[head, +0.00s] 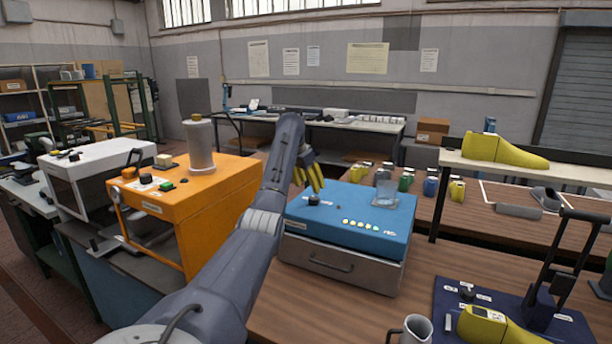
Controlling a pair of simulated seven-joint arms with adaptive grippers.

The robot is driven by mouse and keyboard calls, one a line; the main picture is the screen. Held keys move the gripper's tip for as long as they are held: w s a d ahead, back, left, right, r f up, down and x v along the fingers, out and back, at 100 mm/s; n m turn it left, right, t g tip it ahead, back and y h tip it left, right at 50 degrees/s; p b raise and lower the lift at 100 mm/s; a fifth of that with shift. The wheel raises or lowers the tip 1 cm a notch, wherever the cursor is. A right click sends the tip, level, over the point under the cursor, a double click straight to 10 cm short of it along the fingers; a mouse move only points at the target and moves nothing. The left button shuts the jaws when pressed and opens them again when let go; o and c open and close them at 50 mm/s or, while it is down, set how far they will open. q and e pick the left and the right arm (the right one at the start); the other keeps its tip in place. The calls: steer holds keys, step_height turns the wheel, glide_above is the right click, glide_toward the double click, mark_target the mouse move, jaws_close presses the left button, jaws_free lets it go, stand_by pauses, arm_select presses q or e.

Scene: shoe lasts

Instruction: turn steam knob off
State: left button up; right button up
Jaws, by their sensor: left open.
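A small black knob (314,200) stands on top of the blue box (345,224), at its left part, next to a small white label too small to read. My left gripper (309,184) has yellow fingers. It is open and empty, and appears just above this knob; I cannot tell whether it touches. Other black knobs show on the orange machine (190,200) and on the dark blue board (448,310). I cannot read which one is marked steam. My right gripper is not in view.
A glass container (385,193) and several lit round buttons (360,224) are on the blue box. A grey cylinder (200,147) rises from the orange machine. A black lever (567,255) and a grey mug (415,330) stand at the front right.

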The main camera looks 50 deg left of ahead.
arm_select(q)
steer(key=shift+v, duration=2.4)
